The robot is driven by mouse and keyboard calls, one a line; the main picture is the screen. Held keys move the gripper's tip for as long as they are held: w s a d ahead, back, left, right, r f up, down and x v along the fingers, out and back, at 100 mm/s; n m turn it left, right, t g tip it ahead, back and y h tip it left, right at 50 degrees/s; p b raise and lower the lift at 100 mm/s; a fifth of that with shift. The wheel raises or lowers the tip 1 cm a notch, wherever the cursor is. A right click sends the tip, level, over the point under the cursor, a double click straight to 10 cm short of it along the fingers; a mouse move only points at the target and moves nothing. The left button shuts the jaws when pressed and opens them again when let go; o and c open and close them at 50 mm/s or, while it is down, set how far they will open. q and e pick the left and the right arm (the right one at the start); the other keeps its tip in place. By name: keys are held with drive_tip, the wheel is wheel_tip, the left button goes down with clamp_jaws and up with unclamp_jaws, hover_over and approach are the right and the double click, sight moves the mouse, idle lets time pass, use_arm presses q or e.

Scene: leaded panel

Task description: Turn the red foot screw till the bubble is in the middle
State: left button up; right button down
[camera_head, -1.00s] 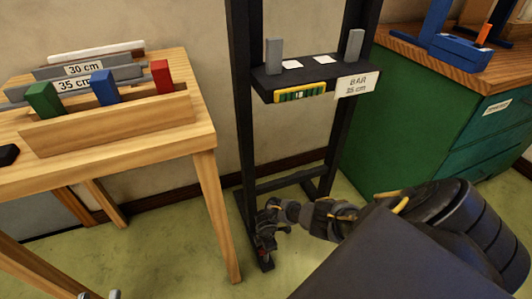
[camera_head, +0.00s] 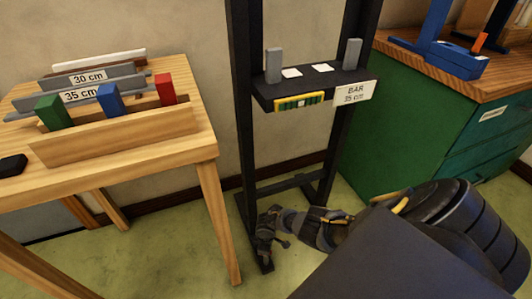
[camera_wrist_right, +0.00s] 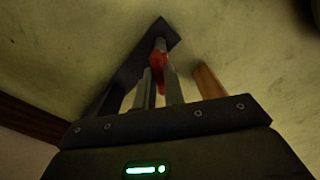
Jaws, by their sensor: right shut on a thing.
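The black stand (camera_head: 240,110) carries a shelf (camera_head: 345,78) with a yellow spirit level (camera_head: 284,104) on its front edge. The level's green vial shows, but its bubble is too small to place surely. My right gripper (camera_head: 264,246) is low at the stand's left foot and hides the foot screw in the head view. In the right wrist view the red foot screw (camera_wrist_right: 159,60) stands at the end of the dark foot bar (camera_wrist_right: 132,68). My right gripper (camera_wrist_right: 160,88) is shut on it there. My left gripper is out of view.
A wooden table (camera_head: 205,150) with red, blue and green blocks and grey bars stands left of the stand. A green cabinet (camera_head: 410,120) stands to the right.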

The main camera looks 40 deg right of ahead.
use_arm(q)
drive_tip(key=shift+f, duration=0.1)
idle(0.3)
use_arm(e)
drive_tip(key=c, duration=1.5)
unclamp_jaws()
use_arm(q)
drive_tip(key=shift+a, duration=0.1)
use_arm(e)
drive_tip(key=shift+r, duration=0.1)
